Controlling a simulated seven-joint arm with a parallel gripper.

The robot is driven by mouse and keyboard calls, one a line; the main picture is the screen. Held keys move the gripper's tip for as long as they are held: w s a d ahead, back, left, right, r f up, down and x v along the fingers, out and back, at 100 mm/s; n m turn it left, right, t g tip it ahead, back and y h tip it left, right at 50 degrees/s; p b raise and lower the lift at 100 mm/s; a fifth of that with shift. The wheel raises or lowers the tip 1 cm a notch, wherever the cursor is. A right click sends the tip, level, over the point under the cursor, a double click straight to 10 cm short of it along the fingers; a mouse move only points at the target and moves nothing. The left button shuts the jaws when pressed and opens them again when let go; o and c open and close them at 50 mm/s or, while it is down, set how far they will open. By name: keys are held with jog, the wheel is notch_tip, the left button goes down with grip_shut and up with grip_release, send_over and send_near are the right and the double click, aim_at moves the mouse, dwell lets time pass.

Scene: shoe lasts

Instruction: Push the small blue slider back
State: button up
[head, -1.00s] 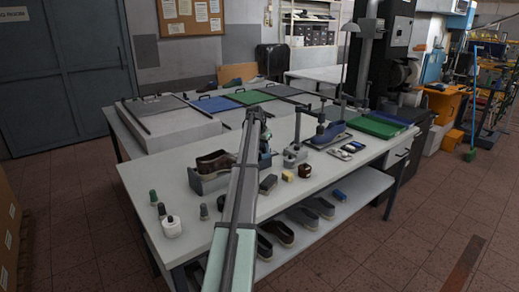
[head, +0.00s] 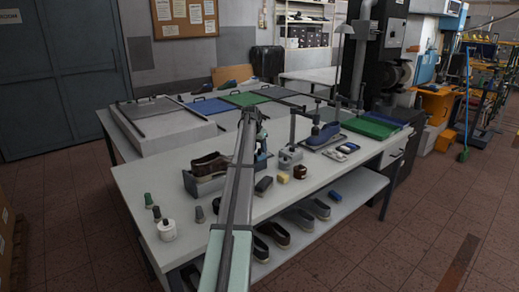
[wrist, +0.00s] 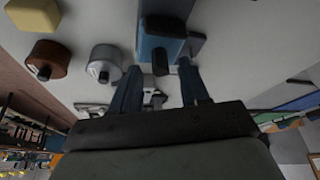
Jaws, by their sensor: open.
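In the head view my arm hides my gripper, and a small blue fixture (head: 262,150) partly shows beside the arm's far end.
On the grey workbench (head: 290,215) stand a brown shoe (head: 209,163), a white bottle (head: 167,231), a yellow block (head: 283,178) and a brown jar (head: 300,171). A blue shoe (head: 325,133) sits by the press at right.

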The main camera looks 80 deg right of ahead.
jog(key=v, duration=1.2)
jog(key=shift+a+r, duration=0.2)
jog(key=shift+r, duration=0.15)
jog(key=shift+w, duration=0.15)
